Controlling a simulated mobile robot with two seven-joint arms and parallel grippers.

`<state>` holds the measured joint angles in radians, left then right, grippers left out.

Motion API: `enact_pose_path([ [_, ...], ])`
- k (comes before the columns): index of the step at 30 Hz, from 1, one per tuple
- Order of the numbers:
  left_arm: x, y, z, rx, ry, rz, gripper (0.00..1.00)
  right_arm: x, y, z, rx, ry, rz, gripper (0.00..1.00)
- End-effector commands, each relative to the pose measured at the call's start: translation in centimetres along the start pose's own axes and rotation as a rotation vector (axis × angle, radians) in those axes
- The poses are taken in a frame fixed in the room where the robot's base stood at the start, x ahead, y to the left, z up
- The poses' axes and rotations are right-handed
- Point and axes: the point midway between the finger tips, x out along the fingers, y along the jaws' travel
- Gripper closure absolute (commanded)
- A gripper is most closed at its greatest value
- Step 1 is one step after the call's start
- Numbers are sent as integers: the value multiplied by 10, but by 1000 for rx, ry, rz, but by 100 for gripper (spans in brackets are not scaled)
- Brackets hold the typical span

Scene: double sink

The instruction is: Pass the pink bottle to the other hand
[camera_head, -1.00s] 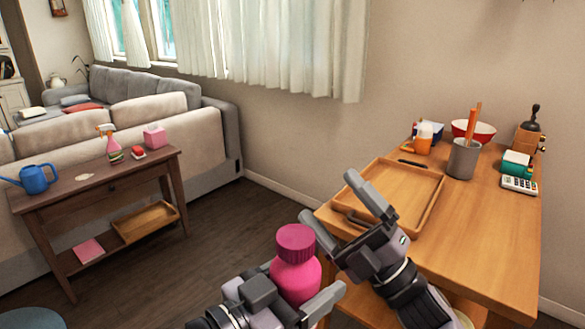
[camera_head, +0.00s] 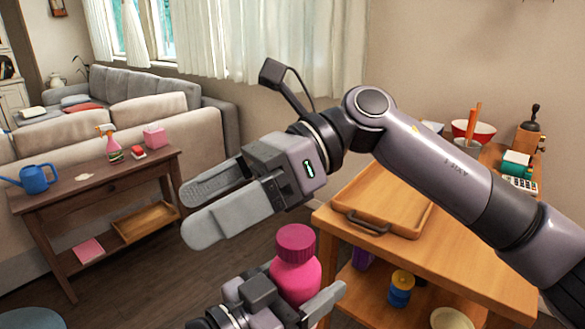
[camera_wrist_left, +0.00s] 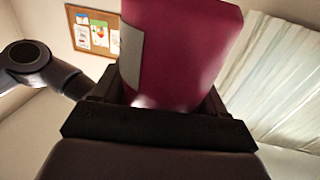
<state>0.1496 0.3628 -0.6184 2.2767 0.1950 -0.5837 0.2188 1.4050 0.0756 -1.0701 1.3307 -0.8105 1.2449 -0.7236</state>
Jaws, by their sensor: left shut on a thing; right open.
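The pink bottle (camera_head: 296,272) has a darker ribbed cap and stands upright in my left gripper (camera_head: 300,296) at the bottom middle of the head view. My left gripper is shut on its body. The left wrist view shows the bottle (camera_wrist_left: 180,50) close up between the jaws, with a pale label edge. My right gripper (camera_head: 192,212) is open and empty. It lies above and to the left of the bottle in the head view, fingers pointing left, apart from it. The lower part of the bottle is hidden by my left gripper.
A wooden table (camera_head: 460,240) at the right bears a wooden tray (camera_head: 385,195). My right arm crosses in front of it. A dark side table (camera_head: 110,185) with a blue watering can (camera_head: 36,179) and a spray bottle (camera_head: 112,146) stands at the left, before a sofa (camera_head: 90,120).

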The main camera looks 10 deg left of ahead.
Motion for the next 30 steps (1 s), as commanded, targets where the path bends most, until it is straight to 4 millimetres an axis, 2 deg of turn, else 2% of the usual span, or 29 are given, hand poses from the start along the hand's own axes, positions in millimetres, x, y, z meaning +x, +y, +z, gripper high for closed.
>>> enact_pose_path([
  [4,0,0,0,0,1,0,58,4,2,-9,-116,278,-15,0],
  [8,0,0,0,0,1,0,58,-4,2,-18,-191,519,-32,0],
  [13,0,0,0,0,1,0,58,-29,1,-22,-256,832,-63,0],
  [18,0,0,0,0,1,0,58,-59,4,-18,-278,1087,-99,0],
  [24,0,0,0,0,1,0,58,-81,8,-11,-273,1247,-125,0],
  [30,0,0,0,0,1,0,58,-83,6,-20,-268,1280,-130,0],
])
